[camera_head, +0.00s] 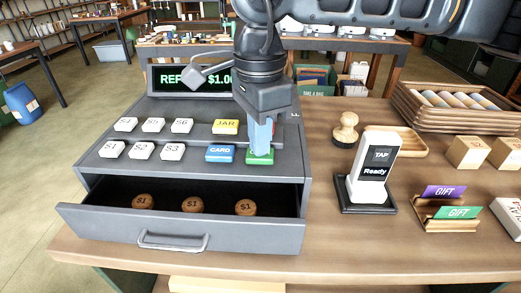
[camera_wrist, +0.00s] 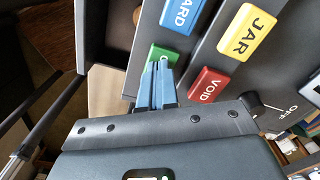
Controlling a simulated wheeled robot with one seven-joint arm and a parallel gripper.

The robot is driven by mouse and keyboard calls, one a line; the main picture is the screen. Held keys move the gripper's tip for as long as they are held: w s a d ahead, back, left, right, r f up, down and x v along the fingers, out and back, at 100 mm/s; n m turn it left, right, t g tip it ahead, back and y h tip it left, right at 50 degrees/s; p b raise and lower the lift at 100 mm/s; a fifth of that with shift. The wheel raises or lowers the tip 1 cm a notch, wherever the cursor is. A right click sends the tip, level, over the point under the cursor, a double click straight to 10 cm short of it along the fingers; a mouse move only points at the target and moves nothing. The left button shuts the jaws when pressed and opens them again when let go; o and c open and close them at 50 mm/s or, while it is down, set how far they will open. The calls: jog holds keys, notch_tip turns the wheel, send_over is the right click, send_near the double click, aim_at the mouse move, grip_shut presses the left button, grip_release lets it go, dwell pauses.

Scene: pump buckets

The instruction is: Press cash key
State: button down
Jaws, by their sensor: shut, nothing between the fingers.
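The cash register (camera_head: 190,140) stands on the wooden counter, its display reading "REF… $1.0…", partly hidden by my arm. A green key (camera_head: 260,157) is at the right end of its front key row, next to the blue CARD key (camera_head: 220,154); my gripper hides its label. My gripper (camera_head: 261,150) is shut and points down, with its blue fingertips at the green key. The wrist view shows the fingertips (camera_wrist: 160,65) over the green key (camera_wrist: 163,53); I cannot tell how far it is pressed. The drawer (camera_head: 185,228) is open, with several brown $1 coins (camera_head: 192,205) inside.
The yellow JAR key (camera_head: 226,127) and the red VOID key (camera_wrist: 208,85) are close by. White keys fill the left side. Right of the register stand a TAP card reader (camera_head: 376,165), a wooden stamp (camera_head: 346,130) and gift cards (camera_head: 444,192). The open drawer juts forward.

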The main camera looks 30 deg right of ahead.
jog(key=shift+r+p, duration=1.05)
jog(key=shift+r, duration=2.35)
